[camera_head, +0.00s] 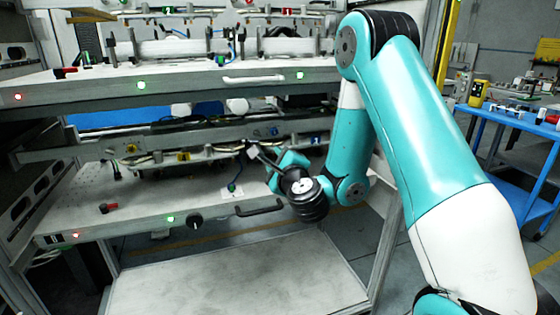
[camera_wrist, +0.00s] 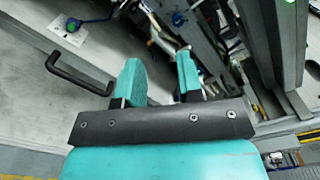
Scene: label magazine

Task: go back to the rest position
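My gripper (camera_wrist: 160,80) shows in the wrist view with its two teal fingers apart and nothing between them. In the head view my gripper (camera_head: 262,157) is small and partly hidden by my wrist, in front of the lower drawer level of the label magazine. The magazine's lower drawer (camera_head: 150,205) is a grey plate with a black handle (camera_head: 260,208); this handle also shows at the left in the wrist view (camera_wrist: 75,75). My gripper is to the right of the handle and apart from it.
The upper drawer (camera_head: 110,90) with a white handle (camera_head: 254,79) is above my gripper. A grey upright post (camera_wrist: 272,45) stands close on the right in the wrist view. A blue table (camera_head: 515,125) with small items stands at the right. An empty lower shelf (camera_head: 235,275) is below.

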